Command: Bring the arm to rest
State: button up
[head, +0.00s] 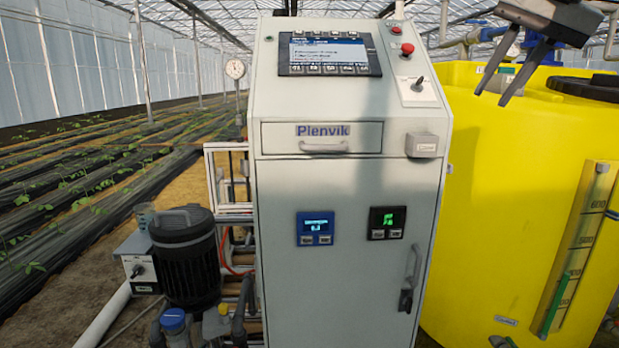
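My gripper (491,98) shows at the upper right, in front of the yellow tank (500,190). Its two dark fingers point down and to the left, with a clear gap between them. It is open and holds nothing. Most of my arm is outside the view. The grey control cabinet (345,240) stands to the left of the gripper, and the gripper appears apart from it.
The cabinet carries a screen (328,53), a red button (407,49), a rotary switch (418,84), a drawer (321,137) and a door handle (411,280). A black pump (185,260) stands at the left. Planted rows (60,200) lie behind.

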jog(key=s+a+f+n, duration=0.1)
jog(key=s+f, duration=0.4)
jog(key=f, duration=1)
jog(key=s+a+f+n+g+h, duration=0.1)
jog(key=s+f+n, duration=0.2)
jog(key=f, duration=1.3)
jog(key=s+a+f+n, duration=0.1)
jog(key=s+f, duration=0.7)
jog(key=f, duration=0.8)
jog(key=shift+n+h, duration=0.3)
jog(key=shift+n, duration=0.3)
